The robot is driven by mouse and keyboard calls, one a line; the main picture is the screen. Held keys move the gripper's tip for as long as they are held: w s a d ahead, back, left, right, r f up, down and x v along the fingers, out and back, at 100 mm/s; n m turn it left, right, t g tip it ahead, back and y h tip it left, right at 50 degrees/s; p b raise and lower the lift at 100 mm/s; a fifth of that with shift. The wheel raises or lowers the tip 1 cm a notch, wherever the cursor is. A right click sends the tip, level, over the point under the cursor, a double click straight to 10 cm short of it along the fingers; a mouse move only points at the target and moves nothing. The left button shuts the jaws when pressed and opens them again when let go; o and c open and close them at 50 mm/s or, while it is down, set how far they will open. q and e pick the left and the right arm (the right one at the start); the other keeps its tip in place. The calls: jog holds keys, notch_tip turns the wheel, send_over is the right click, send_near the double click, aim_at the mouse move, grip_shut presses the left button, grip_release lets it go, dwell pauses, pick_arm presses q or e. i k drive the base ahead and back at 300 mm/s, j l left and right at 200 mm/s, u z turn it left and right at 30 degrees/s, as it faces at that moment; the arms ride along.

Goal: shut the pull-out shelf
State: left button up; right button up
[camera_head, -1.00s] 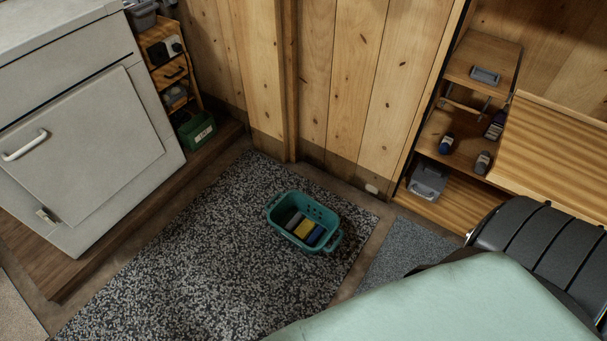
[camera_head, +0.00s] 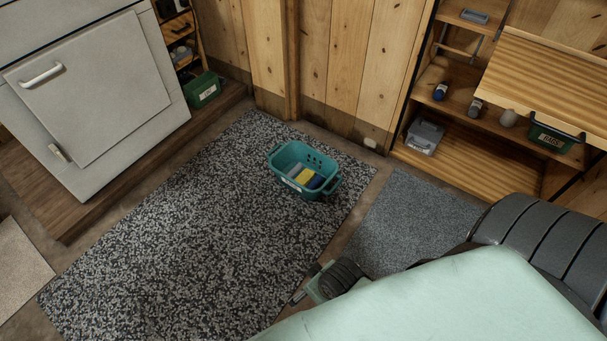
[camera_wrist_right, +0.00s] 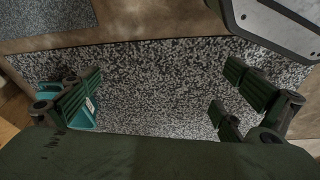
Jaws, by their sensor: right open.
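The pull-out shelf appears to be the light striped wooden board (camera_head: 540,80) at the upper right of the head view. It juts out of the wooden shelving unit, and its right end runs out of frame. My right gripper (camera_wrist_right: 160,95) is open and empty in the right wrist view, its finger pairs wide apart over the speckled rug. It is not at the board, which is outside the wrist view. A dark arm end of mine shows low in the head view beside my pale green body. My left gripper is not seen.
A teal basket (camera_head: 292,183) with coloured items sits on the speckled rug (camera_head: 180,240). A green bin (camera_head: 556,137) and bottles stand on a shelf below the board. A white cabinet (camera_head: 95,85) is at the left. The small grey rug (camera_head: 415,222) is clear.

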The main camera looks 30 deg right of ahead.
aim_at(561, 89)
jog(key=z, duration=2.5)
